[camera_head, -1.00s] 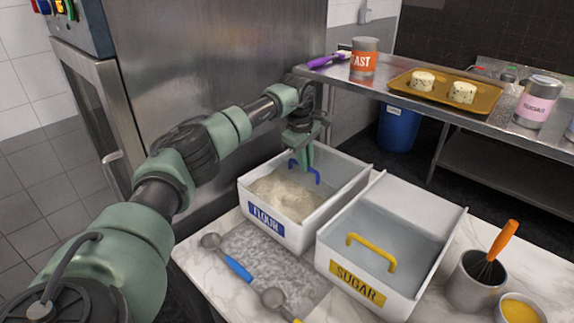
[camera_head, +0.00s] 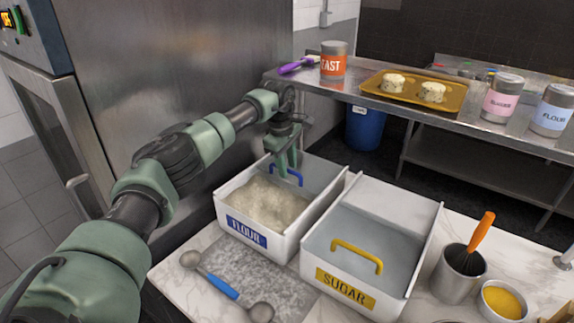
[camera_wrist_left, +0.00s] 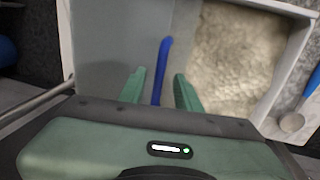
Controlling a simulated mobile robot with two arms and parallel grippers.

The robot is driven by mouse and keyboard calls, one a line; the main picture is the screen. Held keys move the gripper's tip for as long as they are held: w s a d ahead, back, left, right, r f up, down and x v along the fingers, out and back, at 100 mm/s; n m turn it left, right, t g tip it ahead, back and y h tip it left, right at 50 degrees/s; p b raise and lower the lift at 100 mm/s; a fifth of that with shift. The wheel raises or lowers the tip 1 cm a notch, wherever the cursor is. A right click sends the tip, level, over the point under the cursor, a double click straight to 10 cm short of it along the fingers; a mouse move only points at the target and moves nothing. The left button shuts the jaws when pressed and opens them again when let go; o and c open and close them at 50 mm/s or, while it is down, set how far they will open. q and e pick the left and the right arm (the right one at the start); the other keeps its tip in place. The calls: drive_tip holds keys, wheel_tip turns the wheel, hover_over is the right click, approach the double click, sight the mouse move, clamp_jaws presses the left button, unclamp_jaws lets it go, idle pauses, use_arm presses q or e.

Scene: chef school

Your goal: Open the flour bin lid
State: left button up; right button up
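The flour bin (camera_head: 285,243) is a white box with a blue FLOUR label, on the marble counter. Flour (camera_head: 265,204) shows in its front part. The grey lid (camera_wrist_left: 110,45) covers the back part, its blue handle (camera_head: 287,174) standing between the exposed flour and the back. My left gripper (camera_head: 285,160) is over this handle. In the left wrist view my left gripper (camera_wrist_left: 160,77) has its fingers apart, one on each side of the blue handle (camera_wrist_left: 161,68), with gaps visible. My right gripper is not in view.
The sugar bin (camera_head: 313,262) with a yellow handle stands just right of the flour bin. A steel shelf (camera_head: 420,97) with a tray and cans is behind; a steel cabinet (camera_head: 170,70) is left.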

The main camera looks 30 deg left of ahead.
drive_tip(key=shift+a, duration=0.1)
